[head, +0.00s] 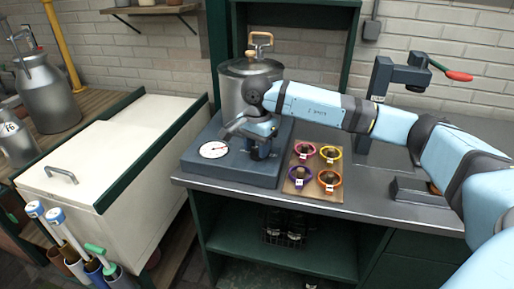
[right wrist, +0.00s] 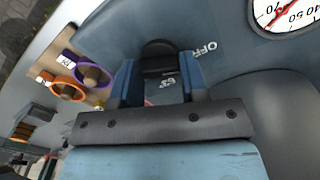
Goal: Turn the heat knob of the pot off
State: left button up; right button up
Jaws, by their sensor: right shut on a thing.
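The metal pot (head: 238,90) stands on a blue-grey heater base (head: 205,172) on the counter. A round white dial with a red needle (head: 214,149) is on the base's front left; part of it shows in the right wrist view (right wrist: 284,12). My right gripper (head: 259,152) is at the front right of the base. In the right wrist view its fingers are shut on the dark heat knob (right wrist: 158,50), one on each side. The white word OFF (right wrist: 205,49) is printed beside the knob. The knob is hidden by my gripper in the head view. My left gripper is not in view.
A wooden board (head: 300,188) with several coloured ring-topped cups lies just right of the base. A dark stand with a red-handled lever (head: 404,75) is farther right on the counter. A white chest (head: 115,150) stands to the left. My right arm spans the counter's right side.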

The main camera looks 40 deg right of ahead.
aim_at(257, 149)
dwell(0.4)
jog(key=o, duration=0.9)
jog(key=shift+r, duration=0.1)
pick_arm(q)
jog(key=shift+p, duration=0.55)
pick_arm(e)
notch_tip(257, 149, up, 14)
jog(key=shift+f, duration=0.1)
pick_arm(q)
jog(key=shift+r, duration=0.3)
